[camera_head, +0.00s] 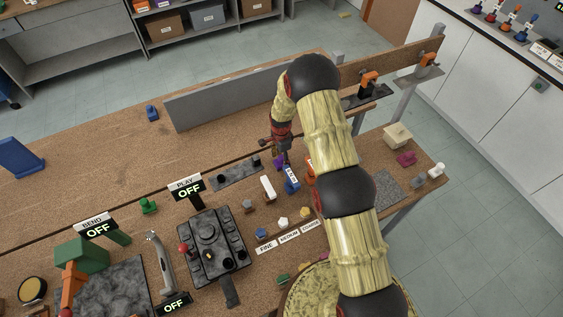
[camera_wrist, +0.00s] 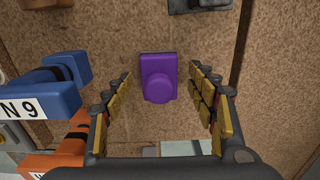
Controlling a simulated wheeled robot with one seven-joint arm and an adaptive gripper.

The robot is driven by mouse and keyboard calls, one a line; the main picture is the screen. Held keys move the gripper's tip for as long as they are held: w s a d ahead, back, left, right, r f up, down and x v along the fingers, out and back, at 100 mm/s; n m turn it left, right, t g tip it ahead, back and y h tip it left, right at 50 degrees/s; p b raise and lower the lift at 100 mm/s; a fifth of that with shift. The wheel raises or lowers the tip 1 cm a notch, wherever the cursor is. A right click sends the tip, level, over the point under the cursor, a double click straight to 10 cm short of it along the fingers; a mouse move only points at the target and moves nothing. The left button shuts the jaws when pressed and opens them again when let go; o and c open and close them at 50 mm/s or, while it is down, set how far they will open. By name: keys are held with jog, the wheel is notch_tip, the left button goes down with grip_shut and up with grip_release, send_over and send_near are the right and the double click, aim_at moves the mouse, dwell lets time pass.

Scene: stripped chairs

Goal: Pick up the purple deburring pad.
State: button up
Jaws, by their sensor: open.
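The purple deburring pad (camera_wrist: 158,78) lies on the brown bench top, a flat block with a round knob. In the wrist view it sits between and just beyond the fingertips of my gripper (camera_wrist: 162,88), which is open and empty. Neither finger appears to touch the pad. In the head view a small part of the purple pad (camera_head: 279,160) shows beside my gripper (camera_head: 283,152), which hides much of it.
A blue block labelled N 9 (camera_wrist: 40,102) and an orange piece (camera_wrist: 70,148) stand close to the left finger. A dark grey item (camera_wrist: 200,4) lies beyond the pad. A grey upright board (camera_head: 235,95) runs along the bench's back.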

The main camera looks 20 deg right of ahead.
aim_at(281, 157)
jog(key=shift+f, duration=0.2)
jog(key=shift+c, duration=1)
jog(key=c, duration=1.1)
jog(key=shift+r+b, duration=0.55)
jog(key=shift+r, duration=4.5)
